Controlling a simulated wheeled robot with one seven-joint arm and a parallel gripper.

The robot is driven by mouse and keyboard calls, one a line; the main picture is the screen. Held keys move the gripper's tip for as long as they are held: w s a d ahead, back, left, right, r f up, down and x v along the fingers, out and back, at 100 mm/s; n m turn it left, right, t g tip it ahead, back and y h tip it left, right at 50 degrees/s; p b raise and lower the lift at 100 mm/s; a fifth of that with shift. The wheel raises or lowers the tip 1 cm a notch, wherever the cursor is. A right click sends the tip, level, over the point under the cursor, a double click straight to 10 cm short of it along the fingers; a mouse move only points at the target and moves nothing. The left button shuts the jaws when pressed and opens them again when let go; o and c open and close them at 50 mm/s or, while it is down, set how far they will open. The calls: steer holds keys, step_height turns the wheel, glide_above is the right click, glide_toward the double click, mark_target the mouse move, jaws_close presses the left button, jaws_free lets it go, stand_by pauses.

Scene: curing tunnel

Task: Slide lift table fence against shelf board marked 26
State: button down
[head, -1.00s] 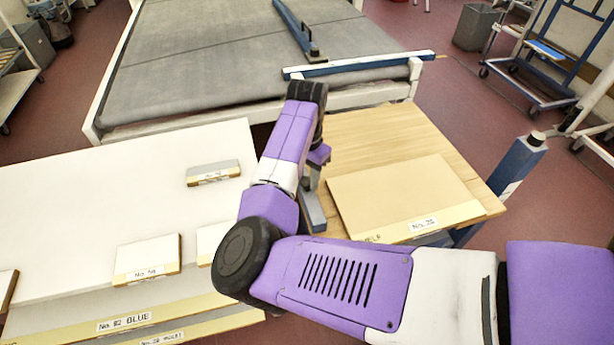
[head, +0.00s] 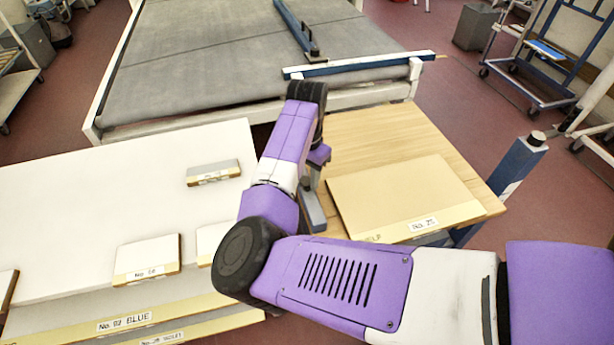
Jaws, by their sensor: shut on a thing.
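The shelf board (head: 400,192), a tan panel with a paler front edge, lies flat on the wooden top of the lift table (head: 375,128). Its front label reads "No." and a number I cannot read surely. The fence (head: 313,212), a grey-blue bar, stands at the table's left side, just left of the board. A narrow gap seems to show between them, but my arm hides part of the fence. My gripper (head: 309,186) is shut on the fence, with its fingers mostly hidden behind my arm.
A white panel stack (head: 90,190) with small labelled boards (head: 148,258) lies to the left. A grey conveyor bed (head: 220,60) with a blue bar (head: 360,64) is behind. A blue post (head: 518,170) stands right of the lift table. Blue trolleys stand further right.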

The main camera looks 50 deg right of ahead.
stand_by(0.3)
steer(key=s+d, duration=0.1)
steer(key=s+d+p, duration=0.1)
steer(key=d, duration=0.2)
steer(key=shift+s+d+r, duration=0.1)
steer(key=shift+s, duration=0.3)
steer(key=c, duration=1)
jaws_free()
steer(key=shift+o, duration=0.2)
step_height(320, 180, up, 8)
